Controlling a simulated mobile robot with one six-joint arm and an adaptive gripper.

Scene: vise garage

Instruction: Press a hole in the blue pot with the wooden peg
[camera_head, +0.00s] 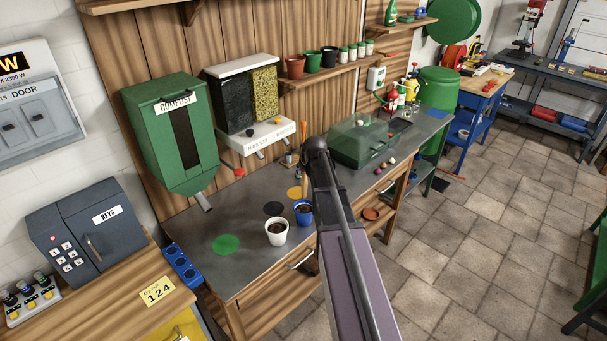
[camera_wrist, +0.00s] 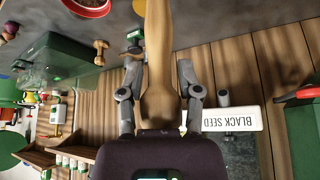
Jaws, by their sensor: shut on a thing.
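The blue pot (camera_head: 302,216), filled with dark soil, stands on the grey bench top beside a white pot (camera_head: 276,236), also filled with soil. The wooden peg (camera_wrist: 158,75) is between the fingers of my gripper (camera_wrist: 160,84) in the wrist view, and my gripper is shut on its thick end. The peg runs out of the top of the wrist view, so its tip is hidden there. In the head view my arm covers most of the gripper. A thin brown piece of the peg (camera_head: 305,186) shows just above the blue pot; I cannot tell whether it touches the soil.
Green (camera_head: 226,244), black (camera_head: 273,209) and yellow (camera_head: 294,192) discs mark the bench. A green compost bin (camera_head: 145,130) and a seed dispenser (camera_head: 232,142) hang behind. A green-lidded box (camera_head: 350,150) stands to the right.

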